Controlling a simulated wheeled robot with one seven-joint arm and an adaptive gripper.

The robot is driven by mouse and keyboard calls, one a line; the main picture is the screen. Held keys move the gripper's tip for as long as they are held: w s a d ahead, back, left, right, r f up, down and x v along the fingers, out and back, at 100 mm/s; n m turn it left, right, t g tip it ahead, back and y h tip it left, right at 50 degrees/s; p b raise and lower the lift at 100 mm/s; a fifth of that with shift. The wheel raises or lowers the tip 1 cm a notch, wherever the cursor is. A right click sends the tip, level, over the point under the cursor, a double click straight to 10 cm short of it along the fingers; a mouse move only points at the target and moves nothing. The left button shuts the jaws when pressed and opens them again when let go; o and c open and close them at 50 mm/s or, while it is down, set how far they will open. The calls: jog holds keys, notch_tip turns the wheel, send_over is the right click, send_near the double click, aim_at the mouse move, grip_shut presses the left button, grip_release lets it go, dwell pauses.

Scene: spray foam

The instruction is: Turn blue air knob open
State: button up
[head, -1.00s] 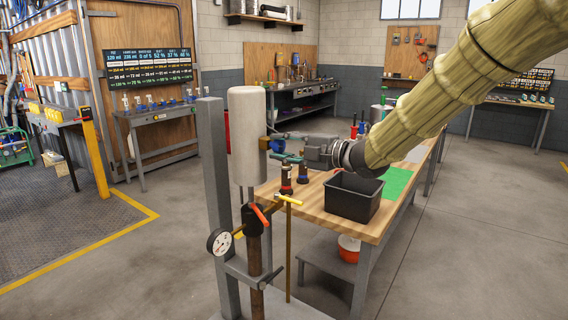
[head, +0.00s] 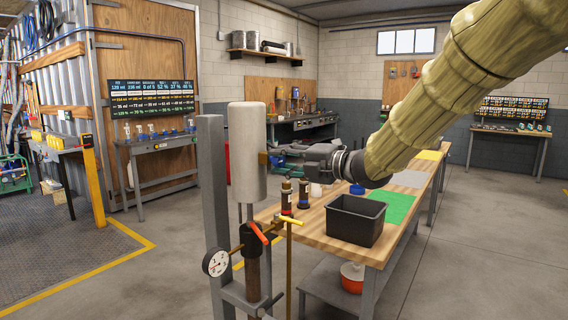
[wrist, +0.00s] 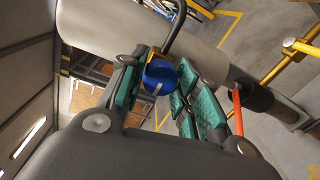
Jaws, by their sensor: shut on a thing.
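The blue air knob (wrist: 160,75) shows in the wrist view between the two teal-padded fingertips of my gripper (wrist: 157,80), beside a brass fitting and a dark curved tube. A pale line crosses the knob's face. My gripper is shut on the knob. The cylinder also fills the upper part of the wrist view (wrist: 100,25).
Below the cylinder are a red handle (head: 258,233), a yellow handle (head: 291,221) and a round gauge (head: 215,262). A grey post (head: 212,190) stands left of the cylinder. The wooden bench (head: 385,245) behind holds a black bin (head: 355,219) and bottles.

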jog(key=o, duration=1)
jog(key=shift+f, duration=0.1)
jog(key=shift+d, duration=0.1)
jog(key=v, duration=1.2)
